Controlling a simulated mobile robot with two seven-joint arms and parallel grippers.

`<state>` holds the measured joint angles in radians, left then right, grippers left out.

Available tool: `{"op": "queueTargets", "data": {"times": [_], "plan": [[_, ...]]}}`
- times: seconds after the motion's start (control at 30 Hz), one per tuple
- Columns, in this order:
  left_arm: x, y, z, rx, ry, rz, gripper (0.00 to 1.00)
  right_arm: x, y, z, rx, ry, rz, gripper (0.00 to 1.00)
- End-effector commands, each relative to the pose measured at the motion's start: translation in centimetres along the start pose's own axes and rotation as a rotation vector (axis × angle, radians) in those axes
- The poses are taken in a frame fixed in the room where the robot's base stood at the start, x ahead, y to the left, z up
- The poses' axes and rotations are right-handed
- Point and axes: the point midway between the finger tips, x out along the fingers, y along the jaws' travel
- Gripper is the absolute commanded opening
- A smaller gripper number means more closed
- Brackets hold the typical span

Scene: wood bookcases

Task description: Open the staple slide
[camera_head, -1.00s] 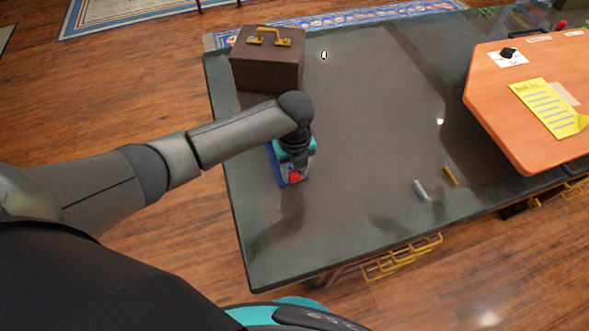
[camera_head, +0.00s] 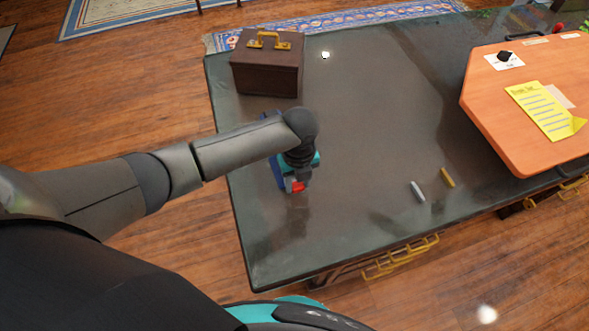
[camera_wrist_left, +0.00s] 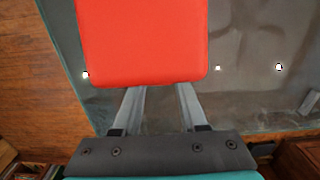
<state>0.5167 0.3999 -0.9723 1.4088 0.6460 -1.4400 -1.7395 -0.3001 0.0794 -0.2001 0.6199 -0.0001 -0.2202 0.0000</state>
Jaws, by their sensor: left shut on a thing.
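A red block (camera_wrist_left: 145,42) fills the top middle of the left wrist view, at the ends of my left gripper's two fingers (camera_wrist_left: 158,100). The gripper is shut on it. In the head view the red block (camera_head: 297,187) shows just below my left gripper (camera_head: 303,168), over the left part of the dark table. A blue piece (camera_head: 275,172) shows just left of the gripper, partly hidden by my arm. I cannot tell whether the red block and the blue piece still touch. My right gripper is not in view.
The dark table (camera_head: 370,130) is mostly clear in the middle. A brown case (camera_head: 267,75) with a yellow handle stands behind my gripper. A grey stick (camera_head: 417,192) and a yellow stick (camera_head: 447,178) lie to the right. An orange board (camera_head: 500,110) is at the far right.

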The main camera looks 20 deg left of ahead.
Motion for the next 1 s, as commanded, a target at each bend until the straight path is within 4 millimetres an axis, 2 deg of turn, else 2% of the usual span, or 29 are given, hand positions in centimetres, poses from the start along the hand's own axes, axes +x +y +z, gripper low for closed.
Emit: {"op": "queueTargets", "data": {"times": [0.03, 0.1, 0.3, 0.7, 0.73, 1.0], "plan": [[-0.5, 0.0, -1.0, 0.004, 0.003, 0.002, 0.0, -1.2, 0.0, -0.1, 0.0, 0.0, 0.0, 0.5], [-0.4, 0.1, -2.1, 0.004, 0.004, 0.003, 0.0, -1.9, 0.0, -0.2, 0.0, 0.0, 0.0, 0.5], [-0.3, 0.0, -4.5, 0.002, 0.004, 0.001, 0.0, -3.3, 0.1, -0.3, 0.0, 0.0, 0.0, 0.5], [0.0, 0.0, -5.1, 0.003, 0.004, -0.001, 0.0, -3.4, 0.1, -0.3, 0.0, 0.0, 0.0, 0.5], [0.0, 0.0, -5.1, 0.002, 0.004, -0.001, 0.43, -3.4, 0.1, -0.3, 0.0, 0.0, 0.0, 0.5], [0.0, 0.0, -5.0, 0.002, 0.003, -0.001, 0.72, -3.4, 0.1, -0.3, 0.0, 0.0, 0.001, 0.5]]}}
